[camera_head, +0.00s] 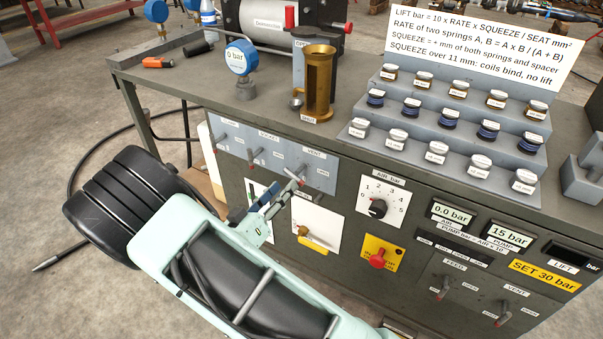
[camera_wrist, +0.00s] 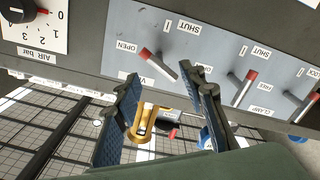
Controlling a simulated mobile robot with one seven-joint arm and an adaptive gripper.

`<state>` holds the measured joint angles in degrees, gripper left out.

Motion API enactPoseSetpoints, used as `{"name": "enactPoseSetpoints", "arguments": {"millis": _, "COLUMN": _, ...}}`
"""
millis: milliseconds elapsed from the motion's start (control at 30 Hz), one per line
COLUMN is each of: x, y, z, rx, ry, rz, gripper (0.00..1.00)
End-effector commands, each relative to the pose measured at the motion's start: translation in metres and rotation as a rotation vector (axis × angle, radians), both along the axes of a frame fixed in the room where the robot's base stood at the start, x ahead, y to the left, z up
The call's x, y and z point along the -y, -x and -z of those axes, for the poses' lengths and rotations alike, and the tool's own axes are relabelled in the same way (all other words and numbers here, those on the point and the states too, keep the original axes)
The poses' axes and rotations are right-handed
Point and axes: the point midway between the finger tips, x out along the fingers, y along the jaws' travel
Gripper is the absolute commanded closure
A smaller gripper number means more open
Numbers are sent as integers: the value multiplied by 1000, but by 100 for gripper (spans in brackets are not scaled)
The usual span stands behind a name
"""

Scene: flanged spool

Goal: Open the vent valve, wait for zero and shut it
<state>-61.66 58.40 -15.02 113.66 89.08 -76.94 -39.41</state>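The vent valve lever (camera_head: 294,177) with a red end is on the grey upper-left panel, under a VENT label. In the wrist view this lever (camera_wrist: 162,67) slants differently from its two neighbours, its red end towards the OPEN label. My gripper (camera_head: 268,204) is just below and left of it in the head view. In the wrist view my gripper (camera_wrist: 168,96) has its two fingers well apart, with nothing held between them. The lever is beyond the fingertips; contact cannot be told. The round blue gauge (camera_head: 238,60) reads 0 bar.
Two other levers (camera_head: 255,154) sit left of the vent lever. A yellow handle (camera_head: 315,240) and a red knob (camera_head: 377,258) are below. Displays show 0.0 bar (camera_head: 451,213) and 15 bar (camera_head: 508,235). Another lever (camera_head: 504,318) marked VENT is at the lower right.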

Motion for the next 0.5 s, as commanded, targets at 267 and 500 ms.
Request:
{"name": "enactPoseSetpoints", "arguments": {"millis": 267, "x": 31, "y": -44, "z": 1, "rx": 1, "ry": 2, "rz": 3, "gripper": 62}}
{"name": "enactPoseSetpoints", "arguments": {"millis": 500, "x": 43, "y": -64, "z": 1, "rx": 0, "ry": 2, "rz": 2, "gripper": 62}}
